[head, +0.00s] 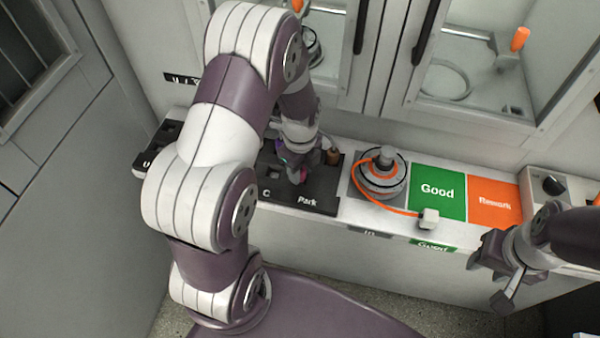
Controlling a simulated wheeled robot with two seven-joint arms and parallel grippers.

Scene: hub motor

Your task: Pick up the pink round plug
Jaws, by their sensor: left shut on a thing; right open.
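My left gripper (297,174) reaches down over the dark tray (322,203) marked "C" and "Park". It is shut on a small pink thing (304,173), which looks like the pink round plug. The fingers and wrist hide most of it, and I cannot tell whether it is clear of the tray. My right gripper (492,277) is open and empty, in front of the bench's right part.
A brown peg (333,156) stands close right of my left gripper. The hub motor (380,172) has an orange cable running to a white connector (429,218). Green "Good" (438,191) and orange "Rework" (494,200) areas lie right. Glass-doored cabinets stand behind.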

